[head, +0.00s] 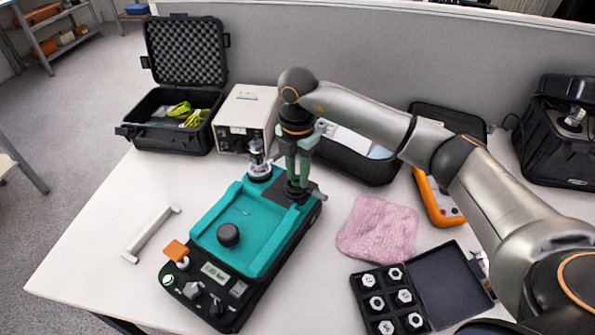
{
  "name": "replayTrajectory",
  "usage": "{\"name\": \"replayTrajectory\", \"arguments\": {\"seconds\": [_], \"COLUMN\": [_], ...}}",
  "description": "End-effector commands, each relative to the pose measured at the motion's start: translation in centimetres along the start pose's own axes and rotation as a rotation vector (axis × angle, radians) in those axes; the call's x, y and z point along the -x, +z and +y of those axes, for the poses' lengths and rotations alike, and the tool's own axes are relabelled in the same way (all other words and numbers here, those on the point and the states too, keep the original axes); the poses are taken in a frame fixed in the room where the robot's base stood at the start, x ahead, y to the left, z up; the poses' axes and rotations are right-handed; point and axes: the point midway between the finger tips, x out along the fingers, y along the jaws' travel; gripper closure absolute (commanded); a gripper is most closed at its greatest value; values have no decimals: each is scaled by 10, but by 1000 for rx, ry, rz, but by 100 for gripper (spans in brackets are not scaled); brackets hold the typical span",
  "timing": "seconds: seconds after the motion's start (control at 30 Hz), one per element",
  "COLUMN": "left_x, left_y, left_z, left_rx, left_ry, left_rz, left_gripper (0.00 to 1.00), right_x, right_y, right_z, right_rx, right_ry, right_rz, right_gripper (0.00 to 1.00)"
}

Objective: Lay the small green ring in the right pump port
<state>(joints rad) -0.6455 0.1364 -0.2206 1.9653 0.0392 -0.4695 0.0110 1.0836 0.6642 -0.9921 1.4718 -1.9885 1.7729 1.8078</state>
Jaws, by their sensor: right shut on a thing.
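The teal and black pump unit (235,262) lies on the white table. Its left port (259,172), at the back, carries an upright metal fitting. Its right port (297,193) is a dark round part at the back right corner. My right gripper (296,184) points straight down over this right port, with its greenish fingers shut and their tips at or just above it. The small green ring is too small and too covered by the fingers to make out clearly; it does not show anywhere else. My left gripper is not in view.
A beige box (246,113) and an open black case (172,122) stand behind the pump. A pink cloth (378,229), a tray of white hex nuts (375,322) and an orange meter (436,203) lie right. A white handle (150,236) lies left.

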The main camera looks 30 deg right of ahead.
Motion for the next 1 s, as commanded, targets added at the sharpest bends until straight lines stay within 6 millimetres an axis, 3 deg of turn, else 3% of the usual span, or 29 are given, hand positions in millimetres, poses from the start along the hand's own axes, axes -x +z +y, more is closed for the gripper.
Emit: {"name": "replayTrajectory", "arguments": {"seconds": [0.43, 0.47, 0.5, 0.77, 1.0], "left_x": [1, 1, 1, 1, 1], "left_y": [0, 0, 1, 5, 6], "left_z": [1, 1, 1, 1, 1], "left_rx": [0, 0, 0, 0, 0], "left_ry": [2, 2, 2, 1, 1], "left_rz": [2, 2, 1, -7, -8], "left_gripper": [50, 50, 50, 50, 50], "right_x": [0, 0, 0, 0, 1], "right_y": [0, 0, 0, 0, 0], "right_z": [0, 0, 0, 0, 0], "right_rx": [0, 0, 0, 0, 0], "right_ry": [0, 0, 0, 0, 0], "right_rz": [0, 0, 0, 0, 0], "right_gripper": [100, 67, 62, 34, 34]}}
